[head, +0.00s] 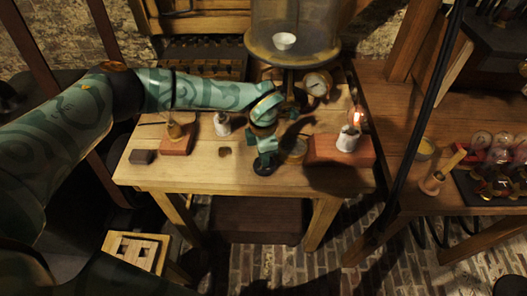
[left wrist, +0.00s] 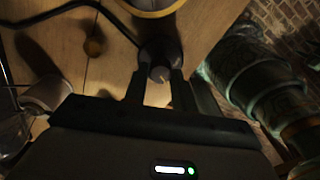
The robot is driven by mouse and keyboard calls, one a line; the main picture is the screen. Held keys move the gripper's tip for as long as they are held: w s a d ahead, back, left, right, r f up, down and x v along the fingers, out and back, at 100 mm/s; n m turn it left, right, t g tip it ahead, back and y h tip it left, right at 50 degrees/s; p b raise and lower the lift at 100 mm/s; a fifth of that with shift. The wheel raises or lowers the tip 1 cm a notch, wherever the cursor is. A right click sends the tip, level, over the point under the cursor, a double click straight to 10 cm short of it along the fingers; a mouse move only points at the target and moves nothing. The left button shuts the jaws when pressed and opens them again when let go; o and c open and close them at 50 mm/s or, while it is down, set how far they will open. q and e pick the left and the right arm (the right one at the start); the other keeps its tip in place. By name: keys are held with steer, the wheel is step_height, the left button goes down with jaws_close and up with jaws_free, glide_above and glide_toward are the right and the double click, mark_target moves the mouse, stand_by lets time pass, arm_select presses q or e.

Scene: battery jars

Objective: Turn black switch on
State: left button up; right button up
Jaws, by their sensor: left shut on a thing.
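The black switch (head: 264,169) is a round dark piece near the front edge of the wooden table. In the left wrist view its dark base and knob (left wrist: 160,72) sit between my fingertips, with a black cable running off to the upper left. My left gripper (head: 264,158) reaches down onto the switch from above and is shut on its knob; its two dark fingers (left wrist: 158,86) also show in the left wrist view. The contact is partly hidden in the head view. I cannot read the switch's setting. My right gripper is not in view.
On the table (head: 190,178) stand a red-brown block with a lit bulb (head: 358,118), a white jar (head: 222,124), a dark block (head: 142,157) and a brass gauge (head: 318,84). A glass dome (head: 296,28) rises behind. The table's front left is mostly bare.

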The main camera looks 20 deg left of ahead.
arm_select(q)
steer(key=shift+w+m, duration=0.1)
steer(key=shift+m, duration=1.3)
steer(key=o, duration=1)
step_height(320, 180, up, 16)
steer(key=p, duration=0.3)
steer(key=shift+r, duration=0.2)
